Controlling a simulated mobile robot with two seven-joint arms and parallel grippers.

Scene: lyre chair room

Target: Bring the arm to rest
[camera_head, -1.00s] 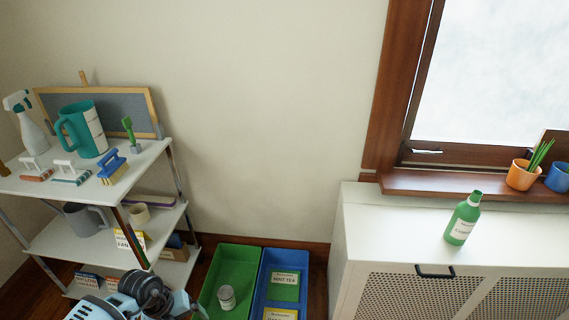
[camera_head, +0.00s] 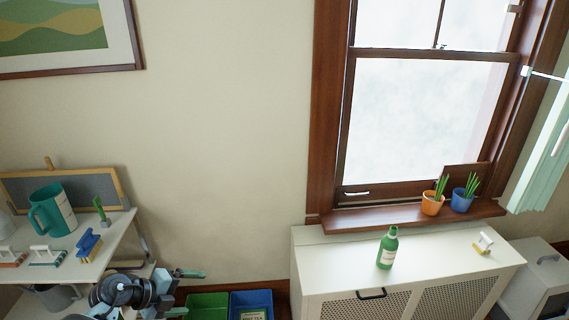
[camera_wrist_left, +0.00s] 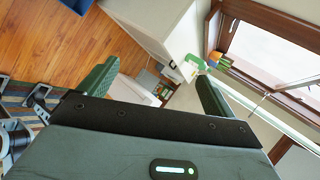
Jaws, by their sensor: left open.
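My left gripper (camera_head: 192,293) is low in the head view, just right of the shelf unit. Its two dark green fingers are spread apart and nothing is between them. They also show spread in the left wrist view (camera_wrist_left: 155,85). My left arm's dark and light-blue wrist links show beside it, in front of the shelf. My right gripper is not in view.
The shelf (camera_head: 100,262) beside my left arm carries a teal jug (camera_head: 55,212) and brushes. Green (camera_head: 208,303) and blue (camera_head: 250,301) bins stand below. A green bottle (camera_head: 387,248) stands on the white cabinet (camera_head: 430,262) under the window. The wall between is bare.

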